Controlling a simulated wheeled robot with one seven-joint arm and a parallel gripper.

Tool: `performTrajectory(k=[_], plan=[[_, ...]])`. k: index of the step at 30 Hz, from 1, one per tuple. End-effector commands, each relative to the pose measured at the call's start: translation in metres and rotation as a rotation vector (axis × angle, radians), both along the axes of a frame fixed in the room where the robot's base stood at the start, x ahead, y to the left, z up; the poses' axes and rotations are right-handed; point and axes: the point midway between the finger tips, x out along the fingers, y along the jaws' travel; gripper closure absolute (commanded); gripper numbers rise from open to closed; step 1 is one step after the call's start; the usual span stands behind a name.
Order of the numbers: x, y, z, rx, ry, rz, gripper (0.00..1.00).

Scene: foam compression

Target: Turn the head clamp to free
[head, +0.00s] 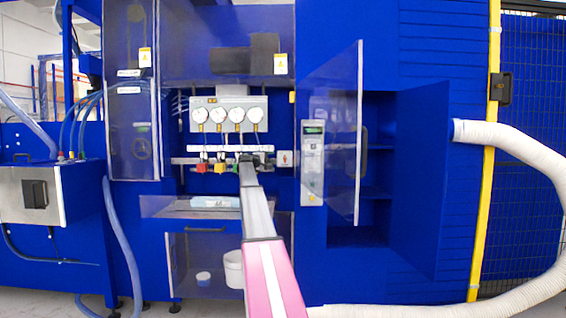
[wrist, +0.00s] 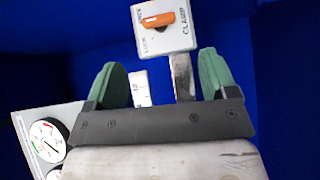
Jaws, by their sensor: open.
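The head clamp looks to be the orange knob (wrist: 157,19) on a white labelled plate (wrist: 178,42) at the top of the wrist view. The knob lies nearly level across the plate. Its small lettering is hard to read. In the head view a small white plate (head: 284,158), likely the same one, sits right of the white bar. My gripper (wrist: 164,60) is open and empty, with green fingers spread apart. The plate lies beyond the fingertips, and the knob is not between them. In the head view my gripper (head: 247,158) is small, at the white bar.
Several round gauges (head: 228,114) sit on a panel above the bar; one gauge (wrist: 46,138) shows at lower left of the wrist view. Red (head: 201,167) and yellow (head: 220,168) parts hang under the bar. A clear door (head: 340,140) stands open to the right.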

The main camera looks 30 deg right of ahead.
Motion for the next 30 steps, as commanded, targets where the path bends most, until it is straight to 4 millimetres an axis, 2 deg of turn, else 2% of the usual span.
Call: performTrajectory(k=[8, 14, 24, 30], plan=[[0.007, -0.008, -0.001, -0.037, 0.025, 0.008, 0.21], [0.013, -0.032, -0.001, -0.035, 0.023, 0.008, 0.21], [0.027, -0.089, -0.001, -0.034, 0.023, 0.007, 0.21], [0.029, -0.104, -0.001, -0.034, 0.023, 0.008, 0.21]])
